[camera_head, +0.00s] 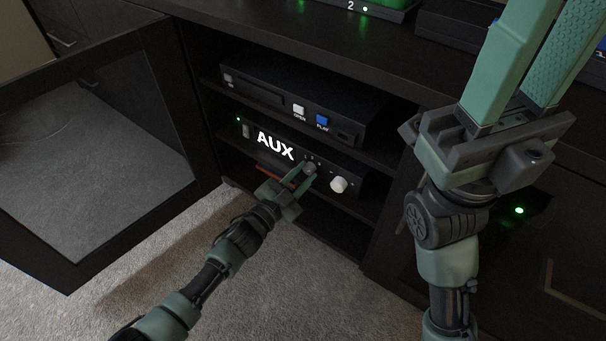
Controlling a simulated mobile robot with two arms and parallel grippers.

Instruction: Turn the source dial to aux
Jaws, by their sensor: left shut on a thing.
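The receiver (250,145) sits on a middle shelf of the cabinet, and its lit display (275,146) reads "AUX". The source dial (310,168) is a small dark knob right of the display, partly hidden by my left gripper. My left gripper (303,178) reaches in from below and is shut on this dial. My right gripper (540,55) is raised at the upper right, away from the receiver. Its fingertips are out of the picture, so I cannot tell whether it is open.
A pale knob (339,184) is close to the right of the dial. A player (300,100) with white and blue buttons sits on the shelf above. The glass door (158,80) hangs open at left. A red thing (268,175) lies below the receiver.

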